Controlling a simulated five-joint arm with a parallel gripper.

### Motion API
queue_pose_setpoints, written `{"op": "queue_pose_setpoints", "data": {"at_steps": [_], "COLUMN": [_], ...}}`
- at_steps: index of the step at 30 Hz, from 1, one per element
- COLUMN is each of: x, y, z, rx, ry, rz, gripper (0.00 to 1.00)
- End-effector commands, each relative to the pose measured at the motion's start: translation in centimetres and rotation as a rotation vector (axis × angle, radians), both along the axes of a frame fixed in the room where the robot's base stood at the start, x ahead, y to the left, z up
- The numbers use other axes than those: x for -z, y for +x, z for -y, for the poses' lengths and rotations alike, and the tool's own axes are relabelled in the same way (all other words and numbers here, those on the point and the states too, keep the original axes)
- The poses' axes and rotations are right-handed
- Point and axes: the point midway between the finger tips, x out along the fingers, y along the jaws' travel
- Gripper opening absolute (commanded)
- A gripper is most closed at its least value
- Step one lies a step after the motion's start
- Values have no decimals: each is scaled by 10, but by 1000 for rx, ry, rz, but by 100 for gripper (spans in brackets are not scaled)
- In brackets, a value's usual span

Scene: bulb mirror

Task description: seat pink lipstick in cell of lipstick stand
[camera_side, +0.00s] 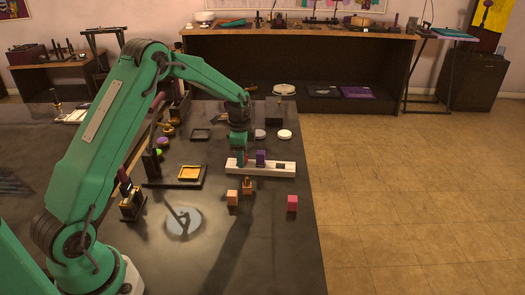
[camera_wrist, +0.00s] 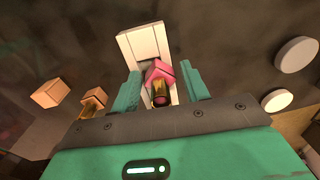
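The pink lipstick (camera_wrist: 161,76), with a pink square base and a gold tube, stands between my fingers in the wrist view. My gripper (camera_wrist: 161,78) has its fingers apart, with narrow gaps on both sides of the lipstick. In the side view my gripper (camera_side: 239,159) points down at the left part of the white lipstick stand (camera_side: 262,171), and its fingers hide the lipstick. The stand also shows in the wrist view (camera_wrist: 144,42), behind the lipstick. I cannot tell how deep the lipstick sits in a cell. A purple lipstick (camera_side: 261,157) stands in the stand, right of my gripper.
An orange block (camera_side: 232,197), an orange and gold lipstick (camera_side: 247,186) and a pink block (camera_side: 292,203) stand in front of the stand. Pale discs (camera_side: 285,134) lie behind it. A gold tray (camera_side: 191,173) is at left. The table's right edge is close.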

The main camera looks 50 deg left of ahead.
Motion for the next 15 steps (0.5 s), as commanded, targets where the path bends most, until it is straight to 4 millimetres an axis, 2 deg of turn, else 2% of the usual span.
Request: {"op": "queue_pose_setpoints", "data": {"at_steps": [1, 10, 15], "x": [17, 14, 3], "y": [-12, -12, -12], "z": [6, 7, 7], "rx": [2, 4, 4], "ry": [-12, -13, -13], "rz": [-46, -49, -49], "gripper": [55, 55, 55]}}
